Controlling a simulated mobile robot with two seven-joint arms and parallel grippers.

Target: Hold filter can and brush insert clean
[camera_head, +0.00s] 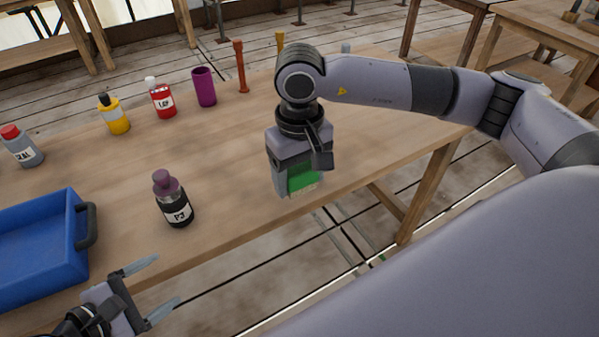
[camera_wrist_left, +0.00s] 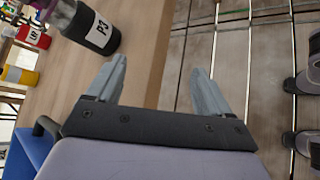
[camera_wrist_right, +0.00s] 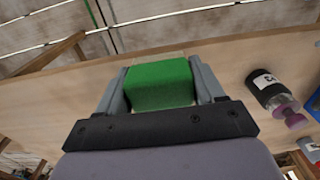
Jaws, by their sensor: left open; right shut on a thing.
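A dark can with a purple top and a white label reading P3 (camera_head: 174,200) stands upright on the table; I take it for the filter can. It also shows in the left wrist view (camera_wrist_left: 92,30) and the right wrist view (camera_wrist_right: 270,90). My left gripper (camera_head: 158,284) is open and empty at the table's front edge, apart from the can. My right gripper (camera_head: 300,180) is shut on a green block with a pale edge (camera_wrist_right: 160,85), likely the brush, and holds it above the table, right of the can. Its bristle side is mostly hidden.
A blue tray with a dark handle (camera_head: 40,240) lies at the left of the wooden table (camera_head: 230,150). Grey (camera_head: 22,148), yellow (camera_head: 115,116) and red (camera_head: 162,100) bottles, a purple cup (camera_head: 204,87) and an orange-brown post (camera_head: 240,68) stand along the back. The table's middle is clear.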

